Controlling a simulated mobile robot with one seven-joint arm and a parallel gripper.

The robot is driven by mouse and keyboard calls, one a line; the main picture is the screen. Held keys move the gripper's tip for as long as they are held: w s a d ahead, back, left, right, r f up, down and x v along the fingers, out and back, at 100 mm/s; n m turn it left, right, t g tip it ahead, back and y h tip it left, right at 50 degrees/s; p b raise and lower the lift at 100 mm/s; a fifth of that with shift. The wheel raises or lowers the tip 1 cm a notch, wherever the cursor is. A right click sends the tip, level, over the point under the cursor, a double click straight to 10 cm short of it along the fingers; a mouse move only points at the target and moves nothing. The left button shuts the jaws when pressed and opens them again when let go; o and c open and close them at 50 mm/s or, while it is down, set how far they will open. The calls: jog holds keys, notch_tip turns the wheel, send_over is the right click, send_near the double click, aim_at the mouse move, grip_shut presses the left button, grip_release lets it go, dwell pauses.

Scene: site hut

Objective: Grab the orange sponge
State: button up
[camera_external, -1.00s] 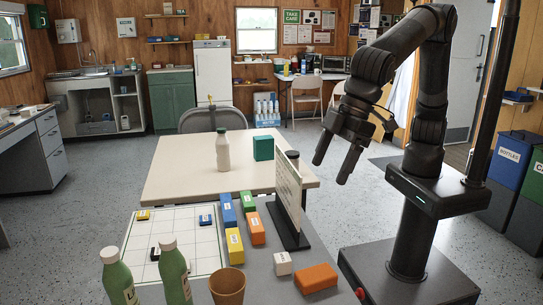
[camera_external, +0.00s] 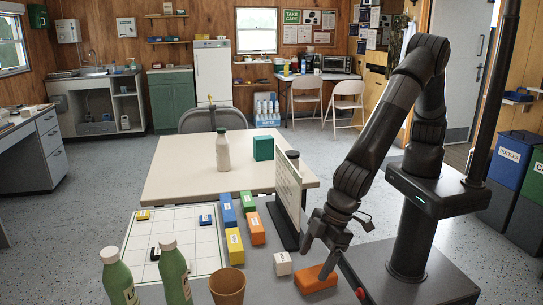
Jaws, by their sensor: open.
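The orange sponge (camera_external: 309,280) is a flat orange block lying on the grey table near its front right edge. My gripper (camera_external: 314,262) points down over the sponge, with its fingers apart.
A small white block (camera_external: 283,264) sits just left of the sponge. A dark-based upright panel (camera_external: 289,205) stands behind it. Colored blocks (camera_external: 234,243), a brown cup (camera_external: 228,287) and green bottles (camera_external: 174,272) stand farther left.

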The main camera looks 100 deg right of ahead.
aim_at(310, 275)
jog(key=shift+a+x, duration=0.15)
jog(key=shift+x, duration=1.15)
jog(key=shift+a+x, duration=0.15)
jog(key=shift+x, duration=1.15)
jog(key=shift+s, duration=0.15)
jog(key=shift+c, duration=0.2)
jog(key=c, duration=1)
